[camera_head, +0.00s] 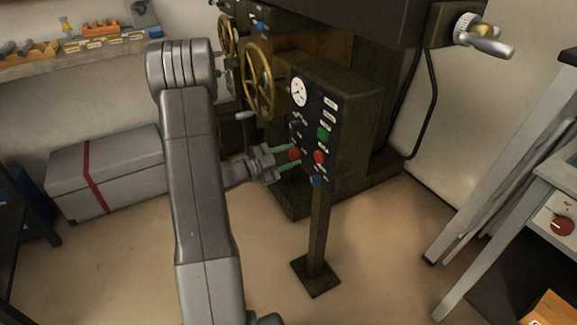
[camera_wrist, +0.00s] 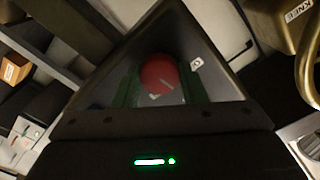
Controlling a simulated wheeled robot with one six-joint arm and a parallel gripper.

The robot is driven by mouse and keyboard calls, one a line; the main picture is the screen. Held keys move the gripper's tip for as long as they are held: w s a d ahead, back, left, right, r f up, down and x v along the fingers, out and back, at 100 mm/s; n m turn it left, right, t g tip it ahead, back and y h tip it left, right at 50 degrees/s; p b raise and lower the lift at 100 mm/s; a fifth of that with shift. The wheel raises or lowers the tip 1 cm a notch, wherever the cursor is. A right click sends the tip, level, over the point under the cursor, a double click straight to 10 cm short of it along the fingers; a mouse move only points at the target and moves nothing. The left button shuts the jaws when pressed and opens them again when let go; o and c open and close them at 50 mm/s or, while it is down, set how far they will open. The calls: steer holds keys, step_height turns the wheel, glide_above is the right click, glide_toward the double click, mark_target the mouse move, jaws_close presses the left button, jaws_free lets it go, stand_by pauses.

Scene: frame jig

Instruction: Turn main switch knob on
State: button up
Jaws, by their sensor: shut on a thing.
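A dark control panel (camera_head: 352,100) stands on a post in the middle of the head view, with a round gauge and coloured controls on its face. A red knob (camera_head: 295,154) sits at the panel's lower left. My gripper (camera_head: 289,157) reaches it from the left, with its green fingers on either side of it. In the wrist view the red knob (camera_wrist: 158,72) is between the green fingers and shows a white pointer mark. My gripper is shut on this knob. The fingers hide the knob's sides.
Green (camera_head: 323,133) and red (camera_head: 319,157) buttons and a blue control (camera_head: 317,181) are close by on the panel. A brass handwheel (camera_head: 259,80) is behind my gripper. Another red knob (camera_head: 562,226) is at far right. Open floor lies around the post.

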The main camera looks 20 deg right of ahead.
steer(key=m+b, duration=0.3)
steer(key=b, duration=0.1)
steer(key=m+b, duration=0.2)
steer(key=shift+f+m+b, duration=0.3)
steer(key=shift+f, duration=0.05)
steer(key=m+b, duration=0.4)
steer(key=b, duration=0.1)
steer(key=shift+r+m, duration=0.2)
steer(key=shift+m, duration=0.1)
steer(key=shift+r, duration=0.1)
steer(key=o, duration=1)
steer(key=s+a+p, duration=0.1)
steer(key=a+p, duration=0.2)
steer(key=a, duration=1.1)
steer(key=shift+p, duration=0.35)
steer(key=shift+d, duration=0.2)
